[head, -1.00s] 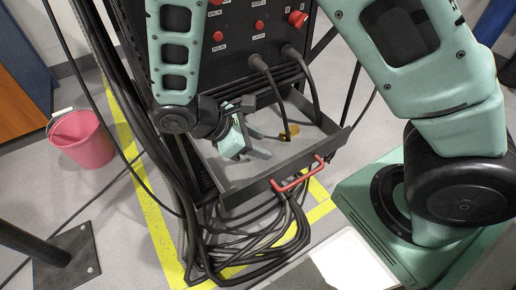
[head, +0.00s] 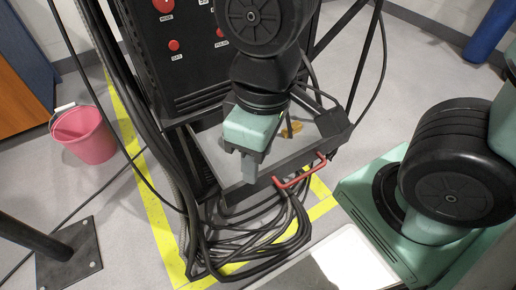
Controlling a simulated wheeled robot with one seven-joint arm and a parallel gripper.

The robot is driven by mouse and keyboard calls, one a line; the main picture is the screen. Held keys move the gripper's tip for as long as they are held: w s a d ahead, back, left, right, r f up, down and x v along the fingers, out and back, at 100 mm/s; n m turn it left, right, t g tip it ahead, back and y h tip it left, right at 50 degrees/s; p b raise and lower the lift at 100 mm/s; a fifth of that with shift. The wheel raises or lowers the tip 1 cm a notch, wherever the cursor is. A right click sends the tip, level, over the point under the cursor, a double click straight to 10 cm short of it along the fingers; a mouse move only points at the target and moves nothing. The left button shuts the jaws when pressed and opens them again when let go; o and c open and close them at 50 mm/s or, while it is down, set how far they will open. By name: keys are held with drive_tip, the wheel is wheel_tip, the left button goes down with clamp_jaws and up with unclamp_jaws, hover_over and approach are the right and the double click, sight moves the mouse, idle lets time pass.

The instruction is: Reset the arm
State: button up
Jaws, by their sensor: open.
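My gripper (head: 247,166) hangs from my arm in the middle of the head view, in front of the open drawer. It points down, and its grey fingers are seen nearly edge-on, so the gap between them is hidden. Nothing shows held in it. The dark drawer (head: 227,197) with a red handle (head: 300,172) is pulled out of the black machine cabinet (head: 180,75). A small orange-brown thing (head: 291,129) lies in the drawer, partly hidden behind my gripper.
Thick black cables (head: 245,235) run down the cabinet's left side and coil on the floor under the drawer. A pink bucket (head: 83,135) stands at left. A dark post on a floor plate (head: 70,255) is at lower left. Yellow floor tape (head: 160,225) borders the cabinet.

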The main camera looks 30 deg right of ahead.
drive_tip(key=shift+r, duration=0.1)
wheel_tip(320, 180, up, 31)
drive_tip(key=p, duration=3.1)
